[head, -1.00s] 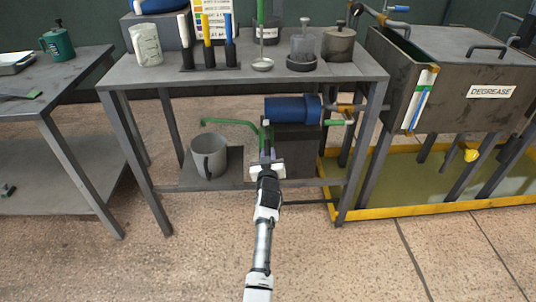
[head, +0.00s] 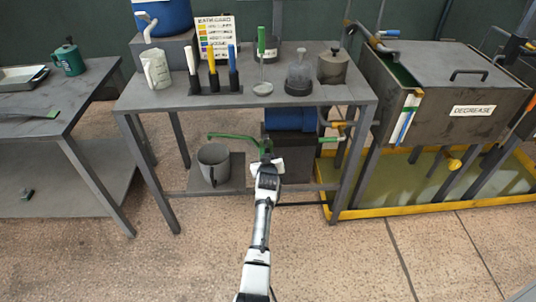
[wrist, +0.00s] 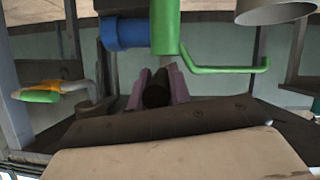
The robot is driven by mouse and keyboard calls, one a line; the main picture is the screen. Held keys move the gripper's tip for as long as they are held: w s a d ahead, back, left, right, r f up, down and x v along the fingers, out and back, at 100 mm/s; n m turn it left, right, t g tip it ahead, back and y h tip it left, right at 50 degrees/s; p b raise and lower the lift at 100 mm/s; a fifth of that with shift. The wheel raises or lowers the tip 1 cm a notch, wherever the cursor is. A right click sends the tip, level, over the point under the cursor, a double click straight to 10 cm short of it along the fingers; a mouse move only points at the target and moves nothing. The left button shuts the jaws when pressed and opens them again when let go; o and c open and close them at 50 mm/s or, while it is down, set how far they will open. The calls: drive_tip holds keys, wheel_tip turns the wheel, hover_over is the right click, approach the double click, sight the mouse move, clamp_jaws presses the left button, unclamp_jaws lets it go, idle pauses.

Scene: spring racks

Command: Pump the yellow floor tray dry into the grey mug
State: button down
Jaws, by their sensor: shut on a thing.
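The yellow floor tray (head: 395,211) lies under the degrease tank at the right, with murky greenish liquid in it. The grey mug (head: 213,168) stands upright on the bench's lower shelf, its inside too dim to read; its rim also shows in the wrist view (wrist: 278,14). The blue pump (head: 290,119) is on the same shelf, with a green spout (head: 232,137) reaching left over the mug. My gripper (wrist: 157,88), with purple fingers, is shut on a dark pump handle (wrist: 157,94) in front of the pump. It partly hides the pump in the head view.
The bench top (head: 170,104) above holds a jug (head: 156,70), brushes in a holder, a flask and a pot. The degrease tank (head: 440,105) stands right of the bench. The bench's front legs flank my arm. The floor in front is clear.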

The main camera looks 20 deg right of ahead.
sight(268, 150)
drive_tip(key=shift+w+d+r+g+y+p, duration=0.1)
drive_tip(key=shift+w+r+g+y+p, duration=0.1)
drive_tip(key=shift+r+g+p, duration=0.75)
drive_tip(key=shift+w+r+g+y+p, duration=0.2)
drive_tip(key=shift+r+g+p, duration=0.4)
drive_tip(key=shift+p, duration=0.55)
drive_tip(key=shift+r, duration=0.2)
drive_tip(key=c, duration=1.3)
unclamp_jaws()
drive_tip(key=b+v, duration=0.1)
drive_tip(key=v, duration=1.3)
drive_tip(key=shift+b, duration=0.3)
drive_tip(key=shift+f, duration=0.1)
